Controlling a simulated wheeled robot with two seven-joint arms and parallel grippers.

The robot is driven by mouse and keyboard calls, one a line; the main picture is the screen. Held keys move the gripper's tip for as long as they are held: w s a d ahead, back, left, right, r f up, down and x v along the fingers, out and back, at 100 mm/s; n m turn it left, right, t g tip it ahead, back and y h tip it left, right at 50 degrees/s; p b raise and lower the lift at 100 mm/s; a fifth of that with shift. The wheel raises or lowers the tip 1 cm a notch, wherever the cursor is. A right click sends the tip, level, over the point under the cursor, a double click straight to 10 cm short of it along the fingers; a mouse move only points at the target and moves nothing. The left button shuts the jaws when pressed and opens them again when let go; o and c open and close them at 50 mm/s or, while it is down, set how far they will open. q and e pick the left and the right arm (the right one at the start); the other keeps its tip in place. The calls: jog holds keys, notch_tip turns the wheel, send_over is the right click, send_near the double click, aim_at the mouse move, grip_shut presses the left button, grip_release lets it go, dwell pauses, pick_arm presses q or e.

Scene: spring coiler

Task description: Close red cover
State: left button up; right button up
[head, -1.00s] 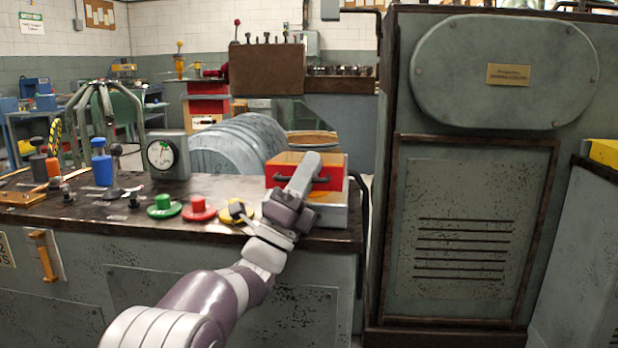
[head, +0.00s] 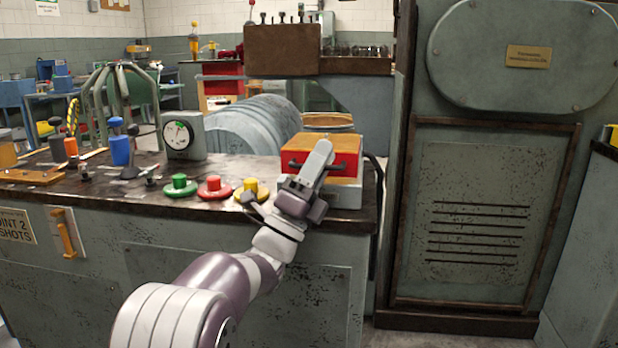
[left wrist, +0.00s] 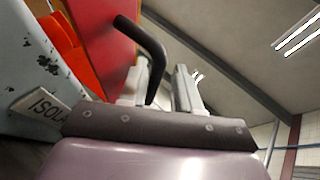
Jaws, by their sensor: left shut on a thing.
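The red cover (head: 347,160) sits above a grey box (head: 345,195) at the right end of the bench, its red face and black handle (head: 293,165) towards me. In the left wrist view the red cover (left wrist: 102,38) fills the upper left, with an orange part beside it and the grey box (left wrist: 35,65) below. My left gripper (head: 322,153) is at the cover's front. Its fingers (left wrist: 160,88) are shut on the black handle (left wrist: 150,42). My forearm and gripper hide part of the box front. My right gripper is out of view.
Green (head: 180,186), red (head: 214,188) and yellow (head: 251,188) buttons stand left of the gripper, the yellow one close to it. A dial gauge (head: 183,137) stands behind them. A tall grey cabinet (head: 480,220) rises to the right of the bench.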

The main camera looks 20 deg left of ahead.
pick_arm(q)
jog(key=o, duration=0.4)
jog(key=v, duration=0.4)
jog(key=shift+w+d+f+p, duration=0.1)
jog(key=shift+d+f+p, duration=0.15)
jog(key=shift+p, duration=0.15)
jog(key=v, duration=0.4)
jog(key=a+v, duration=0.1)
jog(key=v, duration=0.1)
jog(key=shift+s+r+p, duration=0.3)
jog(key=shift+s+r, duration=0.05)
jog(key=c, duration=0.4)
jog(key=shift+s+f, duration=0.25)
jog(key=shift+f, duration=0.1)
